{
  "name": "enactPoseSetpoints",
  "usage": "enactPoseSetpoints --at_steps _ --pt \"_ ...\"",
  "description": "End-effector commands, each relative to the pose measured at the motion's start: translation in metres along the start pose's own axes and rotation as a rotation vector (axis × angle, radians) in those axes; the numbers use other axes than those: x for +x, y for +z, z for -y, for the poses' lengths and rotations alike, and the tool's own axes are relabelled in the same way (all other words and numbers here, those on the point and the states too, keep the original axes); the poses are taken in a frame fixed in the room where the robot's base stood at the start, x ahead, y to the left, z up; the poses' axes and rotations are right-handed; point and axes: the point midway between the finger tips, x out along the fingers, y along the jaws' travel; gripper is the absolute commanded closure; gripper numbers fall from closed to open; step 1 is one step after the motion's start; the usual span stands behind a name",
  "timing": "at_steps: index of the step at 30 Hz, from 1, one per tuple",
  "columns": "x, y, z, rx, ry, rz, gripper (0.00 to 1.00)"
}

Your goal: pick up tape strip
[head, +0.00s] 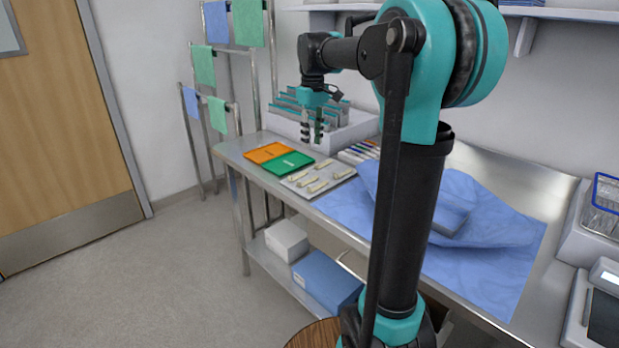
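Several small cream strips (318,186) lie on a flat grey tray (293,187) near the left end of the steel bench. They look like the tape strips, but they are too small to make out in detail. My gripper (312,143) points down above the back of the bench, behind and above the strips. Its two dark fingers appear apart, with nothing visible between them.
An orange tray (265,153) and a green tray (287,163) lie left of the strips. A white bin of packets (345,134) stands behind, with coloured pens (358,152) nearby. Blue cloth (490,240) covers the bench middle. My arm hides part of the bench.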

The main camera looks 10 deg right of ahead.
Motion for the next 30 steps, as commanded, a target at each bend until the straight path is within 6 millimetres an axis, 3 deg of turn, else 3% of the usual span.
enactPoseSetpoints --at_steps 5,21,30 --pt "0.000 -0.005 -0.002 -0.021 -0.006 0.011 0.71" --pt "0.099 -0.004 0.000 -0.019 -0.006 0.010 0.71" --pt "0.121 -0.004 0.001 -0.020 -0.006 0.010 0.71"
